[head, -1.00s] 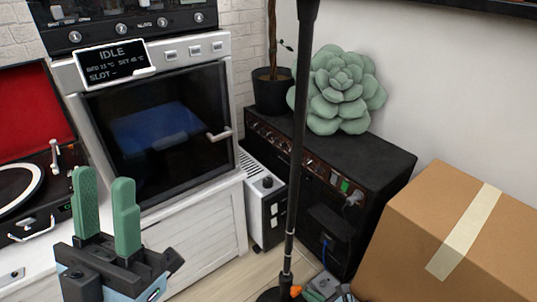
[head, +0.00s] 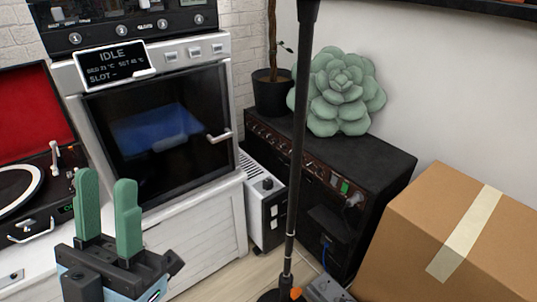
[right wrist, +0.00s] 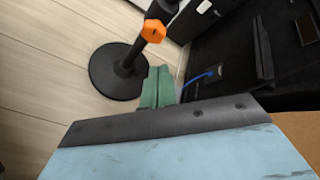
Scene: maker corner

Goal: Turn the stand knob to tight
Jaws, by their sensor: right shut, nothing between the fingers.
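The black stand's pole (head: 298,150) rises upright in the middle of the head view. Its orange knob (head: 296,293) shows low on the pole at the bottom edge. In the right wrist view the knob (right wrist: 154,31) sits on the pole above the round black base (right wrist: 118,70). My right gripper (right wrist: 158,72) has its green fingers together, empty, with the tips just below the knob in that picture. Whether they touch it I cannot tell. My left gripper (head: 106,180) is open and empty at the lower left, in front of the oven-like machine.
A black amplifier (head: 340,165) with a green succulent (head: 340,90) on top stands behind the pole. A cardboard box (head: 430,230) is at the right. A white heater (head: 265,210), a machine with a glass door (head: 155,130) and a record player (head: 30,190) are at the left.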

